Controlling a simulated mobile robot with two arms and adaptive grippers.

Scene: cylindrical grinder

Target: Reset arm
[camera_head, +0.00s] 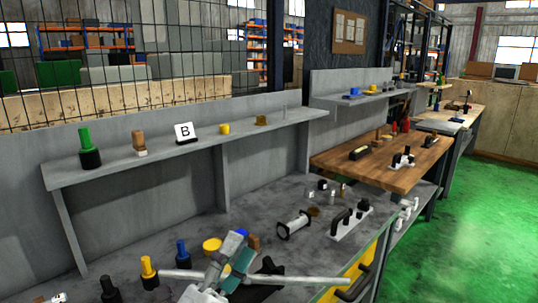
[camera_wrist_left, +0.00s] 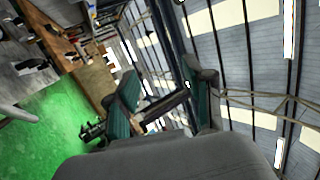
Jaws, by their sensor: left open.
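My left gripper (camera_head: 238,254) is at the bottom middle of the head view, in front of the grey workbench (camera_head: 180,232). Its teal fingers point up and away. In the left wrist view the two teal fingers of my left gripper (camera_wrist_left: 162,78) stand apart with no object held between them. Behind them are the roof and windows of the hall, with the green floor at the left. My right gripper is in neither view.
Several coloured-handled tools, a yellow cup (camera_head: 212,245) and a metal cylinder (camera_head: 293,225) stand on the bench close by. A grey shelf (camera_head: 105,170) with small parts runs behind. A wooden bench (camera_head: 375,175) stands farther right; the green floor (camera_head: 470,240) beside it is clear.

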